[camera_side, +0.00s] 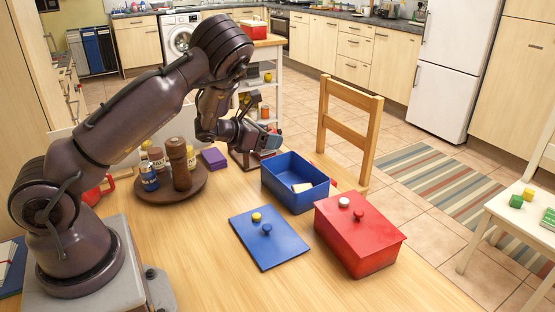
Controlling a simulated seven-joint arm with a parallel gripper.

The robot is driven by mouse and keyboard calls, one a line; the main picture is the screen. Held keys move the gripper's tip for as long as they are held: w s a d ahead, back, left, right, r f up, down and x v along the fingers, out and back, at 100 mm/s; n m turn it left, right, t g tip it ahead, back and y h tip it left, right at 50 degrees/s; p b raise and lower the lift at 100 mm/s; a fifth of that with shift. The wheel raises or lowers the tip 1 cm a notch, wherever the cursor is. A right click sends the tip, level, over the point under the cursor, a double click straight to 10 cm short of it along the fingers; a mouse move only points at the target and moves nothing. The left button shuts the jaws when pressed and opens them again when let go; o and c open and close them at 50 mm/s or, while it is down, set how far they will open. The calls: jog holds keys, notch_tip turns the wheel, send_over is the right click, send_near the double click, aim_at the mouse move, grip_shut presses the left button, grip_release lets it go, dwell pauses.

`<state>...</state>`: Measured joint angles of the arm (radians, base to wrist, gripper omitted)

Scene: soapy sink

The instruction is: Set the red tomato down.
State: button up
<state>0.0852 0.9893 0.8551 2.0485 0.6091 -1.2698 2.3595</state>
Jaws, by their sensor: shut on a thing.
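My gripper (270,143) is at the far side of the table, behind the open blue box (293,197). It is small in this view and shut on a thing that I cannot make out. A blue-grey patch shows at its tip. I cannot clearly pick out a red tomato anywhere. A dark red-brown stand (240,160) is just below and beside the gripper; I cannot tell whether they touch.
The blue box holds a pale piece (302,187). The blue lid (268,238) and red lidded box (360,235) are nearer. A round brown tray (172,187) carries bottles and a mill. A purple block (213,158) lies beside it. The front table is clear.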

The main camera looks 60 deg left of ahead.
jog(key=shift+w+a+f, duration=0.3)
jog(key=shift+w+f, duration=0.3)
jog(key=shift+f, duration=0.75)
jog(key=shift+w+a+f, duration=0.3)
jog(key=shift+w+f, duration=0.35)
jog(key=shift+f, duration=0.75)
jog(key=shift+w+a+f, duration=0.3)
jog(key=shift+w+f, duration=0.3)
jog(key=shift+f, duration=0.75)
jog(key=shift+f, duration=0.1)
jog(key=shift+f, duration=0.4)
jog(key=o, duration=1)
jog(key=shift+c, duration=0.2)
